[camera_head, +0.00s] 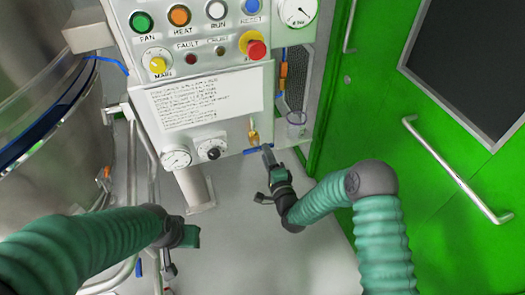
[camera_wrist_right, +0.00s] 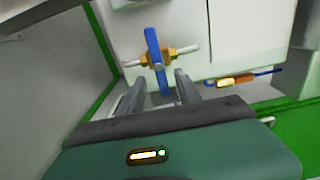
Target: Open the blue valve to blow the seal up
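The blue valve has a brass body (camera_head: 253,137) on a thin pipe below the control panel, with a blue lever (camera_head: 258,149) lying across the pipe. In the right wrist view the blue lever (camera_wrist_right: 153,48) also stands crosswise to the pipe. My right gripper (camera_head: 267,154) is at the lever in the head view. In the wrist view the right gripper's fingers (camera_wrist_right: 161,91) are apart, with the lever's lower end between or just beyond them; contact cannot be told. My left gripper (camera_head: 190,237) is low at left centre, away from the valve; its fingers are not clear.
A steel vessel (camera_head: 50,130) with rails stands at left. A green door (camera_head: 430,150) with a handle (camera_head: 455,170) is at right. Grey floor lies open below.

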